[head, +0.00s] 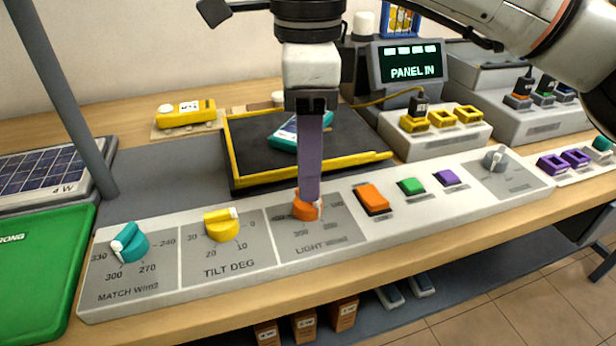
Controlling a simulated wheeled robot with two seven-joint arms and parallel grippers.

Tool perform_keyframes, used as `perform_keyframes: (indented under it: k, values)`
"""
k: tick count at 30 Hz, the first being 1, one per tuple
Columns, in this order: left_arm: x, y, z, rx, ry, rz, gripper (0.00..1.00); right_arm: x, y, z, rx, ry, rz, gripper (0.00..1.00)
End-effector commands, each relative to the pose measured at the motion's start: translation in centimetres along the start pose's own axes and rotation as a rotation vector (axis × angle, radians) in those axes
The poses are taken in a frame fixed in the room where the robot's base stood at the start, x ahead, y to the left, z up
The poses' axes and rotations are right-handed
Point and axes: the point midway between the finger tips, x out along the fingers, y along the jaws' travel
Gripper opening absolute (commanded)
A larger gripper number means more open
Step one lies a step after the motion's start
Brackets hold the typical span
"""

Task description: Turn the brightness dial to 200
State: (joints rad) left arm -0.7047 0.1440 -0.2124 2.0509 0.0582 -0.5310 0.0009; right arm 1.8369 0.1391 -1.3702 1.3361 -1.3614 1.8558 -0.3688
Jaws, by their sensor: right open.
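The orange dial (302,211) sits on the panel section labelled LIGHT, in the middle of the long grey control panel (150,296). My right gripper (308,193) points straight down over this dial, with its purple finger in front of the dial's upper part. Its jaws are open, and the dial seems to lie at or between the fingertips. I cannot tell whether they touch it. The gripper hides part of the dial and its scale; a 300 mark shows below it. The dial's pointer setting is not clear. My left gripper is not in view.
Left of the orange dial are a yellow TILT dial (222,224) and a teal MATCH dial (131,243). Right of it are orange (373,198), green (411,186) and purple (447,178) buttons and a grey knob (495,158). A yellow-edged black tray (245,160) lies behind. A screen (410,65) reads PANEL IN.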

Motion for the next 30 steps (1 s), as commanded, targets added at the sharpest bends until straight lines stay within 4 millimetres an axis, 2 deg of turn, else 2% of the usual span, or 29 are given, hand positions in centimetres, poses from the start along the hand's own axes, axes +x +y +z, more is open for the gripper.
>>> perform_keyframes:
  k: [1,3,9,22,26,28,30]
  values:
    - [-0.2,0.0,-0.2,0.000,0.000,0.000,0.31,-1.3,-0.1,0.0,0.002,0.000,-0.002,0.51]
    - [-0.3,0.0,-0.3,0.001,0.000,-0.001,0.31,-2.5,-0.1,0.0,0.001,-0.001,-0.003,0.51]
    - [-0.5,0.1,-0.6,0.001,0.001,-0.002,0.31,-4.6,0.0,0.0,0.000,0.000,-0.001,0.51]
    - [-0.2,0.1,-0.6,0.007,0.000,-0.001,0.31,-4.7,0.1,0.3,-0.006,-0.012,0.005,0.51]
    - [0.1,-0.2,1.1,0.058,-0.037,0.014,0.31,-3.0,1.2,3.0,-0.048,-0.121,0.045,0.51]
    - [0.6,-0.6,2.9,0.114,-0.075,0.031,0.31,-1.8,2.7,6.2,-0.083,-0.262,0.097,0.51]
    - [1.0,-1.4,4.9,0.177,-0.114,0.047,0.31,-1.8,4.3,9.7,-0.095,-0.471,0.167,0.51]
